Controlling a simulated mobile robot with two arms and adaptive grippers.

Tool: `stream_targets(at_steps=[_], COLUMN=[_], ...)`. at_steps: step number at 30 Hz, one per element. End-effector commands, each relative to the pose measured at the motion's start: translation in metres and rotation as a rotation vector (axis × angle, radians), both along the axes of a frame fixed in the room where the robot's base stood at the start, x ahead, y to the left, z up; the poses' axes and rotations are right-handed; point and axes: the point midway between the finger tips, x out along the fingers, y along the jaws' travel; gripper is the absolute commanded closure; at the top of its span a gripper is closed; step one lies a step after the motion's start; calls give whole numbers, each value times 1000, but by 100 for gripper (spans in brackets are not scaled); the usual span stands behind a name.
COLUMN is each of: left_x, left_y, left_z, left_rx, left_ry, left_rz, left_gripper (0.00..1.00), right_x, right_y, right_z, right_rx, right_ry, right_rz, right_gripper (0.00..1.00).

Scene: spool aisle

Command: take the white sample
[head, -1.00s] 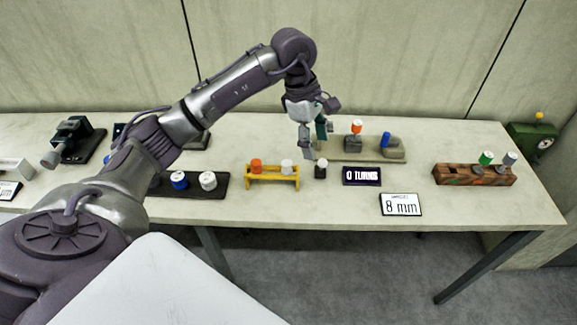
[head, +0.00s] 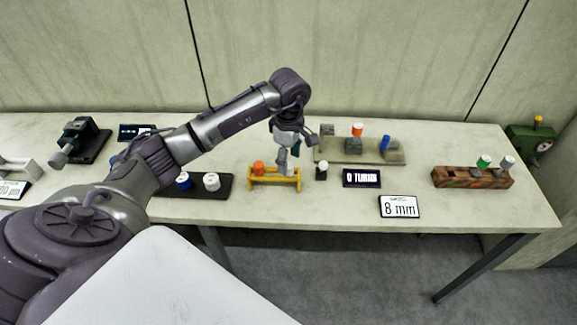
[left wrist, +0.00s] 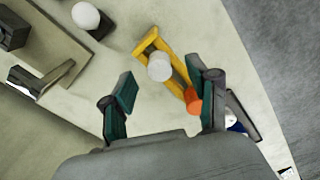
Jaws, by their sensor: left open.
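A yellow rack (head: 262,183) stands on the table and holds an orange sample (head: 258,168) at its left. In the left wrist view the rack (left wrist: 149,41) holds a white sample (left wrist: 159,67) beside the orange sample (left wrist: 193,101). My left gripper (head: 287,163) is over the right end of the rack and mostly hides the white sample in the head view. My right gripper is not in view.
A small black stand with a white top (head: 321,169) is close right of the rack. A black tray (head: 222,190) with blue and white spools is at its left. Behind is a grey base (head: 360,157) with several pieces. Signs (head: 361,178) stand to the right.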

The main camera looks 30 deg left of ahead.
Motion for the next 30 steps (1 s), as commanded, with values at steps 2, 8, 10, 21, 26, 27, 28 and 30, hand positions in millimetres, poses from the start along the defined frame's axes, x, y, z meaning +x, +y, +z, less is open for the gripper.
stream_targets(at_steps=[2,8,10,21,26,27,28,30], left_x=[0,1,1,2,2,2,2,2], left_y=[0,1,1,1,1,1,1,1], left_z=[-10,-30,-31,-31,-31,-31,-31,-31], left_rx=[-3,-1,-1,-1,-1,-1,-1,-1], left_ry=[6,-1,-1,-1,-1,-1,-1,-1], left_rz=[1,0,0,0,0,0,0,0], left_gripper=[40,40,40,77,97,97,97,97], right_x=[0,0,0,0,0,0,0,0], right_y=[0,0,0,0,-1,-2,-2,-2], right_z=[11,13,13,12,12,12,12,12], right_rx=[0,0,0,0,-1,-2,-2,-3], right_ry=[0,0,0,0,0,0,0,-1], right_rz=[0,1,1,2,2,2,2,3], right_gripper=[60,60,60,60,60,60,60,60])
